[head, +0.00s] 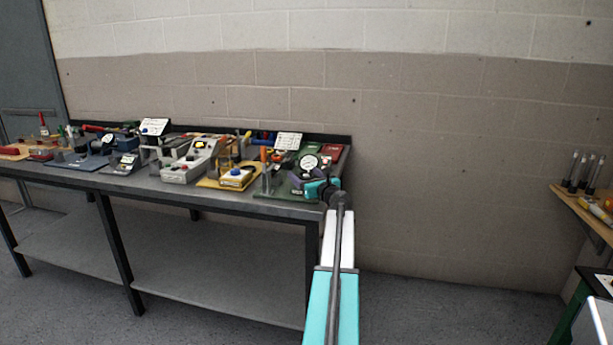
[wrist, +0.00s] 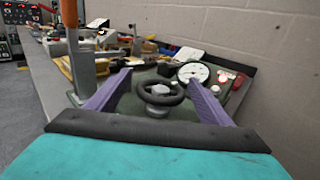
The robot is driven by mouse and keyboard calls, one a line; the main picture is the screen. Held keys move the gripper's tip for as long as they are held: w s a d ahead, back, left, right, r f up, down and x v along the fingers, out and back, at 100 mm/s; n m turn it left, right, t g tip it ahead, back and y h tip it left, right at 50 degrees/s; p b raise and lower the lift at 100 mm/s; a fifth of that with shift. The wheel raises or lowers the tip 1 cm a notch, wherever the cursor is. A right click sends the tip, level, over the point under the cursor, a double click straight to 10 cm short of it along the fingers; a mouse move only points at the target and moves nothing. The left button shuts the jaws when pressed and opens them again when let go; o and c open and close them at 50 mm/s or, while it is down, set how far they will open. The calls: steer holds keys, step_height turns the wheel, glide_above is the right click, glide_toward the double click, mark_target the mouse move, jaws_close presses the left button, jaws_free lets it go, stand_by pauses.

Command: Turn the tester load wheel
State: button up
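The load wheel (wrist: 161,92) is a small black handwheel with a grey hub on a short post, on the green tester base (wrist: 222,95). A round white dial (wrist: 193,72) stands behind it. My gripper (wrist: 158,82) is open, its two purple fingers one on each side of the wheel with gaps between them and the rim. In the head view my gripper (head: 318,189) is over the green board at the right end of the bench, and my arm hides most of the wheel there.
An orange-topped grey post (wrist: 76,55) stands close outside my left finger. The block wall (wrist: 270,40) is on the right. More devices crowd the bench (head: 285,213) to the left; the floor in front is clear.

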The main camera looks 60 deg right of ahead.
steer(key=shift+s, duration=0.15)
steer(key=shift+b+v, duration=0.55)
steer(key=shift+v, duration=6.3)
steer(key=shift+f, duration=0.1)
